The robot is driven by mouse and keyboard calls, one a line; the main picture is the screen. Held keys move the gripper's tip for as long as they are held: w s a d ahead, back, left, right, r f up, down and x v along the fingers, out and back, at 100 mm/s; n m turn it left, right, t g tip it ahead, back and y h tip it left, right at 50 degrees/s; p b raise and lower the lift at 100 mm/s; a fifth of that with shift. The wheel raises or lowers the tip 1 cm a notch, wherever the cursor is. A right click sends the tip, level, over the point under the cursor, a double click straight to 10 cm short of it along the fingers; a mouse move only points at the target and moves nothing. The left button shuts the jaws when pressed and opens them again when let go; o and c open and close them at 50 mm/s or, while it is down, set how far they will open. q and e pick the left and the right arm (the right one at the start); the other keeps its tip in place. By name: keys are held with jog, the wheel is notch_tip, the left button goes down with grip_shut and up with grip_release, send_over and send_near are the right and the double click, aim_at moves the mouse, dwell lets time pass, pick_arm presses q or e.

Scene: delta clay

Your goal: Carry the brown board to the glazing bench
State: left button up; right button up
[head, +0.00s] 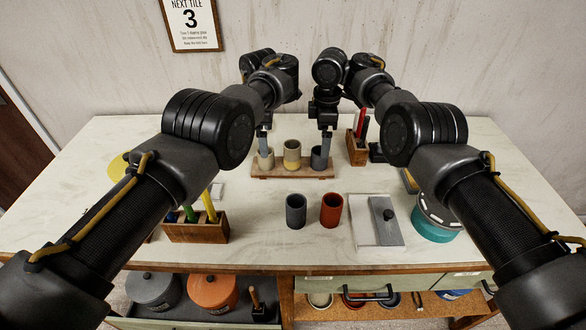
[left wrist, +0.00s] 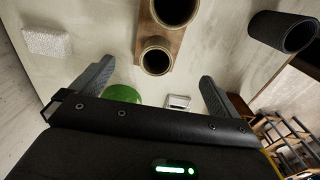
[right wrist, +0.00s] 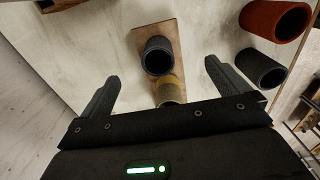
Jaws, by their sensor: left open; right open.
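The brown board (head: 291,174) lies on the pale table and bears three cups in a row: a cream cup (head: 266,159), a yellow cup (head: 292,155) and a dark grey cup (head: 318,159). My left gripper (head: 264,143) is open above the board's left end, by the cream cup. My right gripper (head: 325,142) is open above the right end, by the dark grey cup. The board (left wrist: 147,28) shows beyond the open left fingers in the left wrist view. It (right wrist: 154,28) also shows in the right wrist view. I cannot identify a glazing bench.
A loose grey cup (head: 296,211) and a red cup (head: 331,210) stand in front of the board. A wooden tool holder (head: 196,232) is front left, another (head: 356,150) back right. A grey slab (head: 385,220) and a teal tub (head: 432,225) stand front right.

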aim_at(268, 162)
pick_arm(q)
jog(key=f, duration=1.1)
jog(key=shift+w+a+f, duration=0.1)
jog(key=shift+w+f, duration=0.05)
jog(key=shift+w, duration=0.15)
pick_arm(e)
jog(key=f, duration=1.1)
jog(key=shift+w+f, duration=0.15)
jog(key=shift+w, duration=0.1)
pick_arm(q)
jog(key=c, duration=1.2)
pick_arm(e)
jog(key=c, duration=1.2)
